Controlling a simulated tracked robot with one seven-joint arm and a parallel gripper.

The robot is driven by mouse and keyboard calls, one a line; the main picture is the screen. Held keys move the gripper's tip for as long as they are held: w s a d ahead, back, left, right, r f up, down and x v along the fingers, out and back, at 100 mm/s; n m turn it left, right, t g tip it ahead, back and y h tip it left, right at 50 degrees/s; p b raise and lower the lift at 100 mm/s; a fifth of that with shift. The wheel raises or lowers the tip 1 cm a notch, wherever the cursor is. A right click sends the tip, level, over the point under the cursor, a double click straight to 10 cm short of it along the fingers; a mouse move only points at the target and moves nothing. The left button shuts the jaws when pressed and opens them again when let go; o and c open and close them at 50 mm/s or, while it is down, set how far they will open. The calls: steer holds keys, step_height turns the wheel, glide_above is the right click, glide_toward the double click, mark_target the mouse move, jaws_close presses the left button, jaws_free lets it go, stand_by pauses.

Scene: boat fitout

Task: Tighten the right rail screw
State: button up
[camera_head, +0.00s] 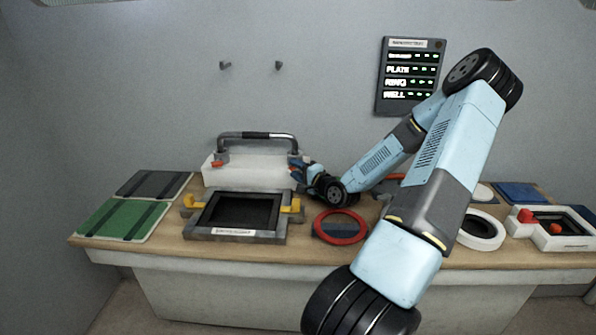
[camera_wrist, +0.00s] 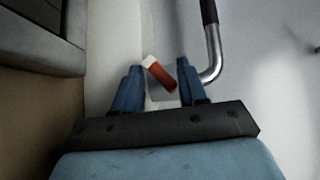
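A metal rail with a dark grip (camera_head: 255,136) stands on a white block (camera_head: 250,172) at the back of the bench. A red left screw (camera_head: 217,164) sits at its left foot. My gripper (camera_head: 299,172) is at the rail's right end, beside the right rail screw (camera_head: 296,161). In the wrist view, the right screw (camera_wrist: 160,74) is a red piece with a pale tip, lying slantwise between my two blue fingers (camera_wrist: 158,84). The fingers are apart, with a gap showing around much of it; contact is unclear. The rail's bent metal end (camera_wrist: 213,55) is just right of the fingers.
A dark framed well with yellow latches (camera_head: 238,212) is in front of the block. A red ring (camera_head: 341,227) lies right of it. Green (camera_head: 120,219) and grey panels are left; a white ring (camera_head: 481,230) and red-knobbed box (camera_head: 550,228) are right. A status board (camera_head: 410,75) hangs behind.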

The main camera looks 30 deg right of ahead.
steer(key=shift+o, duration=0.7)
steer(key=shift+a+f, duration=0.1)
steer(key=shift+a, duration=0.05)
steer(key=shift+d, duration=0.35)
steer(key=s+d, duration=0.2)
steer(key=s, duration=1.1)
steer(key=shift+s+d+r, duration=0.25)
steer(key=shift+s+d, duration=0.05)
